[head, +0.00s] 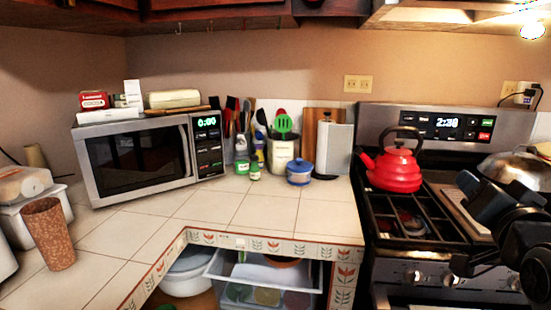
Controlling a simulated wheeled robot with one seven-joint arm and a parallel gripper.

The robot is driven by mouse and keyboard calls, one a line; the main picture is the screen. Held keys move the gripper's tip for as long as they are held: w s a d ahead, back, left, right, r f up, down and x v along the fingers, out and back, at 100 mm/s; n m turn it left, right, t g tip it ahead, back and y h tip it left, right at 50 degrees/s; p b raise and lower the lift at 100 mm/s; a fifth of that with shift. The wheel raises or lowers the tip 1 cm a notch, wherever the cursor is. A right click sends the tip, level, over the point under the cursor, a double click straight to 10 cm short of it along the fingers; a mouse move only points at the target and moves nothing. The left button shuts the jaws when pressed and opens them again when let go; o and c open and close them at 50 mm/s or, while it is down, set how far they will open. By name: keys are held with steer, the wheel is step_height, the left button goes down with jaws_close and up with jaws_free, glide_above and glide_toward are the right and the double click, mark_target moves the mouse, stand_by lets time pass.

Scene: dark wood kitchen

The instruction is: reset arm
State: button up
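My gripper (490,212) and part of my arm are black and show at the right edge of the head view, in front of the stove. The dark parts overlap and are cut off by the frame edge. I cannot make out whether the fingers are apart or together. No object is visible in the gripper.
The stove (412,262) carries a red kettle (394,170) and a metal dome lid (515,171). A microwave (140,158), utensil crock (283,152), blue pot (299,172) and brown cup (48,233) stand on the tiled counter (212,206). Its middle is clear.

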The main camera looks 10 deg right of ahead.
steer(key=s+a+f+n+y, duration=0.2)
steer(key=s+a+f+n, duration=0.2)
steer(key=s+f, duration=0.5)
steer(key=s+a+f+n+y, duration=0.25)
steer(key=s+a+f, duration=0.25)
steer(key=s+f, duration=0.35)
steer(key=s+a+f+n+g+y, duration=0.1)
steer(key=s+a, duration=0.2)
steer(key=s, duration=0.8)
steer(key=s+a+f+n+y, duration=0.1)
steer(key=s+a, duration=0.3)
steer(key=s, duration=0.7)
steer(key=shift+a+f+n+g, duration=0.25)
steer(key=shift+n+g, duration=0.15)
steer(key=shift+n, duration=0.25)
steer(key=shift+s, duration=0.1)
